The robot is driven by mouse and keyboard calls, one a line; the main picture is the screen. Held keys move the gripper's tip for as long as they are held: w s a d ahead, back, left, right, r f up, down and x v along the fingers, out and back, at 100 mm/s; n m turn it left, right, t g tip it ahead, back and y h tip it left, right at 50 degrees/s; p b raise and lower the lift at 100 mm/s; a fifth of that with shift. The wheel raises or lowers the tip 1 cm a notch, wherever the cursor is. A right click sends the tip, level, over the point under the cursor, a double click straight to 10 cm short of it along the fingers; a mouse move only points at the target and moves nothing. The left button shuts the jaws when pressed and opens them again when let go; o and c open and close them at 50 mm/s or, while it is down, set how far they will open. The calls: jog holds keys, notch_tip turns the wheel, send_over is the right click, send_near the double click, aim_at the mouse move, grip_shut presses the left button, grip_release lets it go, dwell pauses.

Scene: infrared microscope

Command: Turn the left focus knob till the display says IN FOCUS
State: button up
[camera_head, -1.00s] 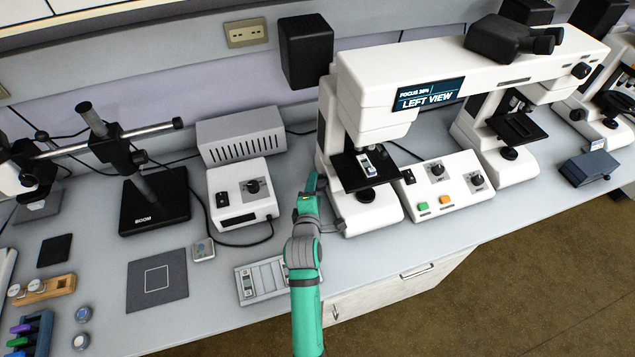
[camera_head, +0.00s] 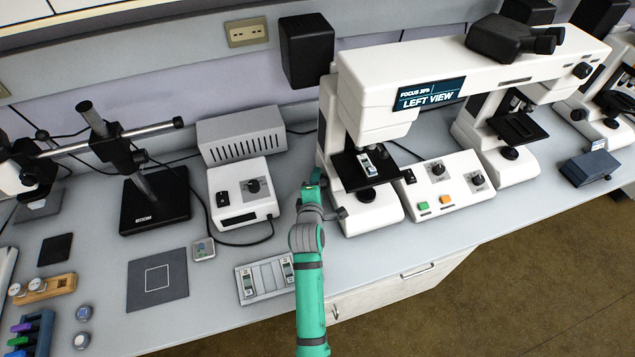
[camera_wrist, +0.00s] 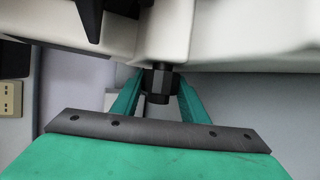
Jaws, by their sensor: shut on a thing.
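The left microscope (camera_head: 375,80) stands on the bench, with a slide (camera_head: 369,165) on its black stage. Its display (camera_head: 430,95) reads LEFT VIEW under a small FOCUS percentage line; the digits are too small to read surely. My gripper (camera_head: 314,180) is at the left side of this microscope's base. In the wrist view, the black focus knob (camera_wrist: 160,83) sticks out from the white body, and the teal fingers of my gripper (camera_wrist: 160,90) are shut on it from both sides. In the head view the knob is hidden behind my gripper.
A control box (camera_head: 442,185) with green and orange buttons stands right of the left stage. A white box with a dial (camera_head: 243,196) is left of my gripper. A slide tray (camera_head: 267,294) lies near the front edge, beside my forearm.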

jog(key=shift+m+t, duration=0.5)
jog(key=shift+t, duration=0.9)
jog(key=o, duration=1.1)
jog(key=shift+c, duration=0.2)
jog(key=s, duration=0.3)
jog(key=s+r, duration=0.1)
jog(key=s, duration=0.3)
jog(key=s+a, duration=0.1)
jog(key=s, duration=0.2)
jog(key=shift+s+r, duration=0.15)
jog(key=shift+s, duration=0.25)
